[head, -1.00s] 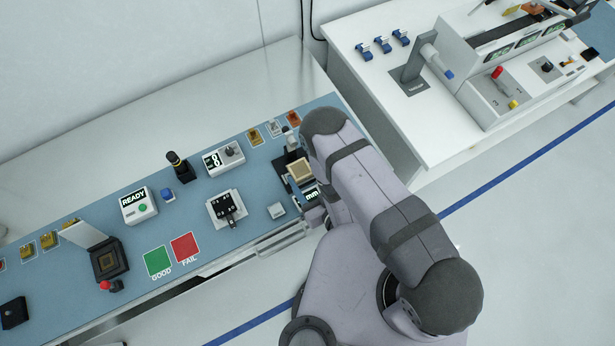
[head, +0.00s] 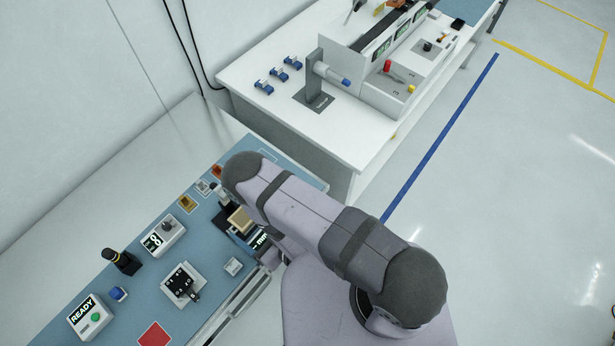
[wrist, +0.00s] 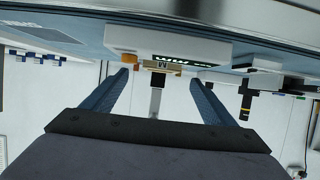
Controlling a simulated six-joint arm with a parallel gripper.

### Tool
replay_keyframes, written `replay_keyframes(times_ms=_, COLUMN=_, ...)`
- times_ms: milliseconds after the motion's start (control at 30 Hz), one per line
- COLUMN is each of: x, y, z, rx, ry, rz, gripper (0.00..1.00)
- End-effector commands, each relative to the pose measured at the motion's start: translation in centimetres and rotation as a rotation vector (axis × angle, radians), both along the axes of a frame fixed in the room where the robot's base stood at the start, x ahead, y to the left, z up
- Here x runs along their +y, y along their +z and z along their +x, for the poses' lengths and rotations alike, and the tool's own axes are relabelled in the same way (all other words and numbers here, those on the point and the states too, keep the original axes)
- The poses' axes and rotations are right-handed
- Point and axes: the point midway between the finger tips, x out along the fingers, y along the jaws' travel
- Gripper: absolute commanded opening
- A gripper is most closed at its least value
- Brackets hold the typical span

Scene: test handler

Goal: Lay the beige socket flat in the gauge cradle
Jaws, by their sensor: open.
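The beige socket (head: 241,219) is a square tan block on the dark gauge at the mat's right end in the head view. It looks flat, but my arm partly covers this spot, and I cannot tell how fully it sits in the cradle. The gauge's lit "mm" display (head: 259,240) is just in front of it. In the wrist view the white gauge body (wrist: 160,42) with its green-lit display is inverted. My gripper (wrist: 159,78) is open, with its two blue fingers apart and nothing clearly held between them. In the head view my arm mostly hides it.
On the blue mat left of the gauge are a small grey block (head: 233,266), a white fixture with black parts (head: 182,284), a dial box (head: 164,236) and a READY box (head: 89,315). A white bench (head: 300,130) stands beyond.

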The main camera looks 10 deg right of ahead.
Motion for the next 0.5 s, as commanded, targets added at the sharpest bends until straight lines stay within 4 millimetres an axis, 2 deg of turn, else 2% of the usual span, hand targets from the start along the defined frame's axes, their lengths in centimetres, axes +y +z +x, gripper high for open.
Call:
replay_keyframes(times_ms=233, x=0.0, y=-2.5, z=0.0, rx=0.001, ry=0.0, rz=-0.001, gripper=0.8)
replay_keyframes(times_ms=300, x=0.0, y=-0.2, z=0.0, rx=-0.001, ry=0.0, rz=0.001, gripper=0.8)
replay_keyframes(times_ms=367, x=0.1, y=0.4, z=0.0, rx=-0.001, ry=0.0, rz=0.001, gripper=0.8)
replay_keyframes(times_ms=433, x=0.0, y=1.9, z=0.0, rx=-0.001, ry=0.0, rz=0.001, gripper=0.8)
replay_keyframes(times_ms=500, x=-0.3, y=1.0, z=1.1, rx=-0.005, ry=-0.032, rz=0.0, gripper=0.8)
